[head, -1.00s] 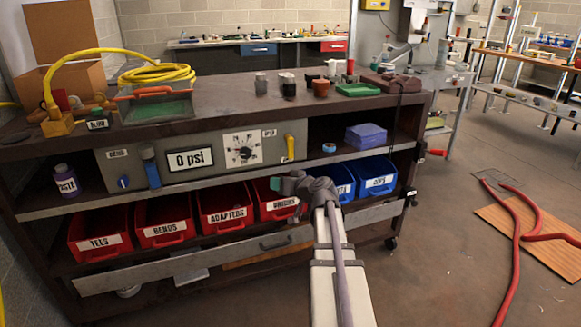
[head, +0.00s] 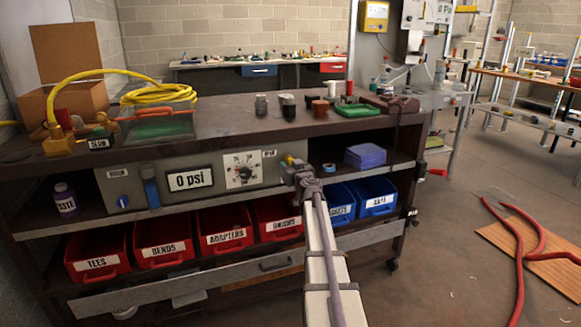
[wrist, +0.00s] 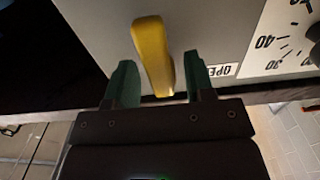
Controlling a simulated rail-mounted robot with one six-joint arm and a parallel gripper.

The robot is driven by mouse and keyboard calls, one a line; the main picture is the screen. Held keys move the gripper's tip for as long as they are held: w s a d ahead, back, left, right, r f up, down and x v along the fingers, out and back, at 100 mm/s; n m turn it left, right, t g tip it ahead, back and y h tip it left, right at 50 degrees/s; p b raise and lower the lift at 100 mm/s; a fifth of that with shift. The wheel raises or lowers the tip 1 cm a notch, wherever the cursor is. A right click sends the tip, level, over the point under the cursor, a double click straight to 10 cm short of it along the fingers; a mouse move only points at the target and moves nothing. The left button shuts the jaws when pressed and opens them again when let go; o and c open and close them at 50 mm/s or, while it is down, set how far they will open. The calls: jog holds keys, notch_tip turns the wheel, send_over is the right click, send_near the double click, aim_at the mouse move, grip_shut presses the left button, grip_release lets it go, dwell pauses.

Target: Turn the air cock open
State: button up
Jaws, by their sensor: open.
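The air cock is a yellow lever handle (wrist: 151,45) on the grey panel (head: 215,183). In the head view only a bit of the yellow handle (head: 289,160) shows, as my gripper hides most of it. My gripper (wrist: 160,78) is open in the wrist view, its two dark green fingers either side of the handle's lower part, with a gap on each side. The head view shows my gripper (head: 294,166) at the panel's right end. A printed label (wrist: 222,71), upside down and partly readable as OPEN, sits right of the handle in the wrist view.
Red bins (head: 225,232) and blue bins (head: 374,196) stand on the shelf below. The cart top (head: 230,128) overhangs above.

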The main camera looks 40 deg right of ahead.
jog(key=shift+w+d, duration=0.15)
jog(key=shift+w, duration=0.25)
jog(key=shift+c, duration=0.5)
grip_shut()
